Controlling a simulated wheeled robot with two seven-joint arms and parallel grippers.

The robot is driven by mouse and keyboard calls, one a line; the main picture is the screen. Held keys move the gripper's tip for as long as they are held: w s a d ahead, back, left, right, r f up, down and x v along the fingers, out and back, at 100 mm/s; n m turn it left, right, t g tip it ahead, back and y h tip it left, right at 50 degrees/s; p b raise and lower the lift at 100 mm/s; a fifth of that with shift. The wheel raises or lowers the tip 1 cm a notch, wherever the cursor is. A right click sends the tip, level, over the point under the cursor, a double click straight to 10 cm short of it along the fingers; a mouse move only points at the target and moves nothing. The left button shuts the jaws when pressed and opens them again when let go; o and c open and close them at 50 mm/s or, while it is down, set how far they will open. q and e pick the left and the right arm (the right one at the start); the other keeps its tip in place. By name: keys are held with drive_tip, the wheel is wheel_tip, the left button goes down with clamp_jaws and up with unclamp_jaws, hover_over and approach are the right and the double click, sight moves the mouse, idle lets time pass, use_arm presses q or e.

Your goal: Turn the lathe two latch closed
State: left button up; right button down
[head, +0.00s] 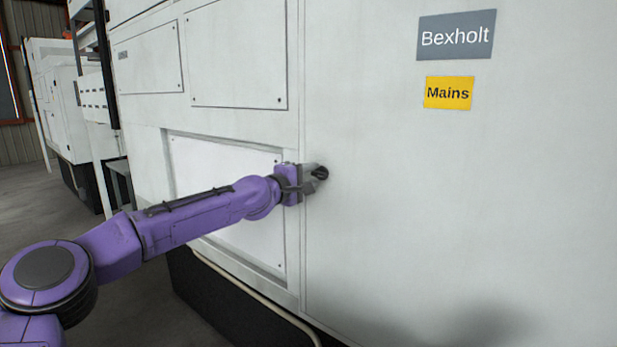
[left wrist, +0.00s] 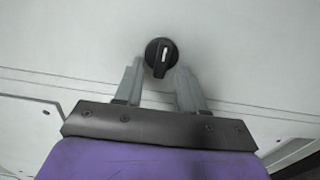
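The latch (head: 321,173) is a small black round knob on the white cabinet front, partly hidden by my left gripper in the head view. In the left wrist view the latch (left wrist: 161,58) shows a raised bar with a white mark, pointing nearly straight up and down in the picture. My left gripper (head: 312,176) is at the latch. Its two grey fingers (left wrist: 160,73) stand apart, one on each side of the knob's lower part, with gaps visible. I cannot tell whether they touch it. My right gripper is not in view.
The white cabinet (head: 420,210) fills most of the head view. It carries a grey "Bexholt" sign (head: 455,37) and a yellow "Mains" label (head: 448,93). A pale rail (head: 255,297) runs along its lower edge. Another white machine (head: 55,110) stands at the far left, with open floor before it.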

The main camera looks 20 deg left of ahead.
use_arm(q)
drive_tip(key=shift+s, duration=0.1)
drive_tip(key=shift+s+a+b, duration=0.15)
drive_tip(key=shift+s+b, duration=0.15)
drive_tip(key=shift+s, duration=0.1)
drive_tip(key=b+v, duration=0.2)
drive_tip(key=v, duration=0.7)
drive_tip(key=shift+s, duration=0.2)
drive_tip(key=shift+a, duration=0.15)
